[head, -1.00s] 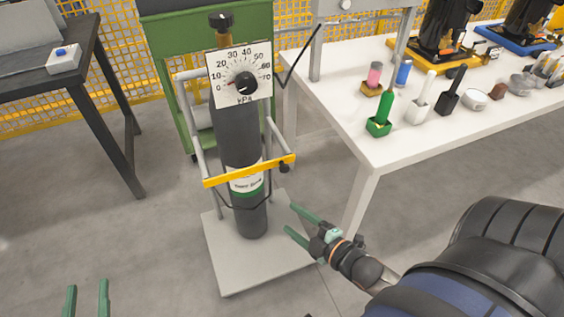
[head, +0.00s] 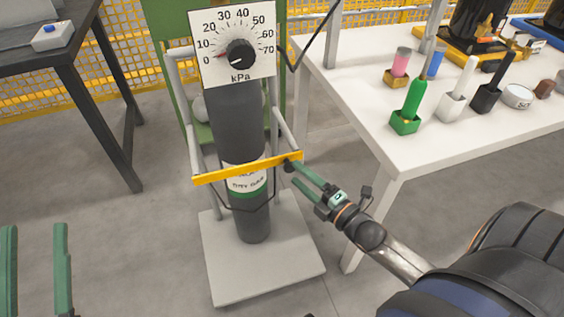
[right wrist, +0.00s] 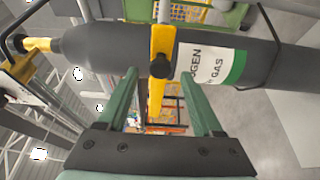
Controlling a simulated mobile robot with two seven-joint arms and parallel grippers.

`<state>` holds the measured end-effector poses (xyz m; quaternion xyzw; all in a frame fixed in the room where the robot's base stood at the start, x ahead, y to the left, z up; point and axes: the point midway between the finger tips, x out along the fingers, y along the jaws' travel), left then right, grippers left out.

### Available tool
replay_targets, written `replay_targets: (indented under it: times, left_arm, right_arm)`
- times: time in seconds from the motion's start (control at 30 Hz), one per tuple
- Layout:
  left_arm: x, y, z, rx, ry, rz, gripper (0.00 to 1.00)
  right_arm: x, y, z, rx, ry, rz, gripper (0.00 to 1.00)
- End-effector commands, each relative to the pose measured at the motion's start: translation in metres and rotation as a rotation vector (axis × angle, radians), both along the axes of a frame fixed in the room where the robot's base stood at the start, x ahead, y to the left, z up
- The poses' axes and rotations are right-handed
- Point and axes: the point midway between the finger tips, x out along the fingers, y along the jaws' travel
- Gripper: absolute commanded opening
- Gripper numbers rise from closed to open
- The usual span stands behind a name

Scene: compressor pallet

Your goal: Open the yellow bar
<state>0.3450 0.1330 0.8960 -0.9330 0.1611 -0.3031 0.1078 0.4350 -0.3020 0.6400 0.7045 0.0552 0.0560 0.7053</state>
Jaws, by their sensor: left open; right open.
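The yellow bar (head: 230,172) runs across the front of a dark gas cylinder (head: 235,125), between the two uprights of its grey frame. A black knob (head: 291,166) sits at the bar's right end. My right gripper (head: 300,177) is open, just below and right of that knob. In the right wrist view the bar (right wrist: 158,85) and its knob (right wrist: 160,67) lie ahead between the two green fingers (right wrist: 160,90); whether they touch is unclear. My left gripper (head: 36,235) is open and empty at the lower left, far from the bar.
The cylinder's frame stands on a light grey base plate (head: 265,270). A pressure dial (head: 236,45) covers the cylinder's top. A white table (head: 410,150) with several tools is at the right. A dark table (head: 85,60) is at the left. Grey floor lies between.

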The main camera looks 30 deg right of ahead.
Motion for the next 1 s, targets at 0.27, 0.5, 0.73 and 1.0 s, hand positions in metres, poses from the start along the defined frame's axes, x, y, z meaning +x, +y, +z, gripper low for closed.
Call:
replay_targets:
  times: [0.27, 0.5, 0.73, 1.0]
  left_arm:
    - [-0.037, -0.006, 0.043, 0.006, -0.248, -0.051, 0.50]
    - [-0.039, -0.007, 0.040, 0.000, -0.255, -0.060, 0.50]
    - [-0.039, -0.007, 0.039, -0.002, -0.252, -0.061, 0.50]
    - [-0.039, -0.007, 0.039, -0.002, -0.253, -0.060, 0.50]
  right_arm:
    - [0.047, 0.007, -0.001, 0.000, -0.002, 0.000, 0.67]
    - [0.069, 0.011, -0.001, 0.000, 0.001, 0.000, 0.67]
    - [0.073, 0.012, -0.001, 0.001, 0.002, 0.000, 0.67]
    - [0.072, 0.012, -0.001, 0.001, 0.001, 0.000, 0.53]
